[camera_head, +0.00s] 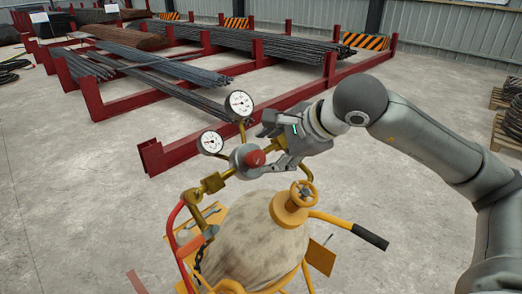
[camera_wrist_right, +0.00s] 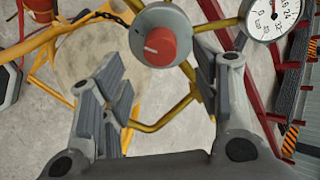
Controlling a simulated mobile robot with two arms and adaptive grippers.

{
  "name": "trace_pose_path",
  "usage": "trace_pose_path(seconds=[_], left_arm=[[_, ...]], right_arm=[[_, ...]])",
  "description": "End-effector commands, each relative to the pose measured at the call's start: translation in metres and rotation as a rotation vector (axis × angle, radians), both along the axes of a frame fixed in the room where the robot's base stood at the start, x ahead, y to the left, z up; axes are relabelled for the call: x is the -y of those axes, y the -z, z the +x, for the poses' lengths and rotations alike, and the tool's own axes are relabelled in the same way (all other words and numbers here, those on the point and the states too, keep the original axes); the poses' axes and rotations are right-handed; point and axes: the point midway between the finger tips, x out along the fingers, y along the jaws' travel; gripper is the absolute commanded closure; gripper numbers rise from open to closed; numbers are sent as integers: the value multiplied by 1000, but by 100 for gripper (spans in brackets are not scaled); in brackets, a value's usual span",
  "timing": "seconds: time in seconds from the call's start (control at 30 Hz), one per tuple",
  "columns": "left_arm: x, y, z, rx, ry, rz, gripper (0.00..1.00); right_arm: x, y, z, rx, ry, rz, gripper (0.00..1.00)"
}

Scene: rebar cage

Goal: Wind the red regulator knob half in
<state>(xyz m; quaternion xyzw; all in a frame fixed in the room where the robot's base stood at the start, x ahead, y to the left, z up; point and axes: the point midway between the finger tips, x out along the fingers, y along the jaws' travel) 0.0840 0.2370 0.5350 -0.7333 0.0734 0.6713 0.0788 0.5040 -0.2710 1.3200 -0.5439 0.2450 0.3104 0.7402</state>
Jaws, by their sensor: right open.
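The red regulator knob (camera_head: 255,158) sits on the front of a round grey regulator body (camera_head: 239,162) on a gas cylinder's brass fittings. In the right wrist view the knob (camera_wrist_right: 160,45) shows a short white mark on its face, lying near level. My right gripper (camera_head: 272,143) is open, its fingers to the right of the regulator in the head view. In the wrist view the open fingers (camera_wrist_right: 165,78) stand on either side of and below the knob, with a gap to it. Nothing is between them. My left gripper is not in view.
Red racks (camera_head: 200,137) with steel bars stand behind.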

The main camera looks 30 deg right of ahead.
Motion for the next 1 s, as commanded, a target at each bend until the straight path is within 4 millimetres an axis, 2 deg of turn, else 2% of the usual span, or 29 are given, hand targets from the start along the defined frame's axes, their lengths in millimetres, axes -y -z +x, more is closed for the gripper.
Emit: trace_pose_path(seconds=[0.03, 0.3, 0.67, 1.0], left_arm=[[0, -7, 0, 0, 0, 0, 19], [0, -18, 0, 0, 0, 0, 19], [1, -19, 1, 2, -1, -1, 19], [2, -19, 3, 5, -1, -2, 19]], right_arm=[[-2, 4, 6, -6, -1, 2, 43], [-9, 29, 31, -2, 0, 3, 43], [-10, 35, 34, 0, -1, 2, 43], [-10, 35, 34, 0, -1, 2, 85]])
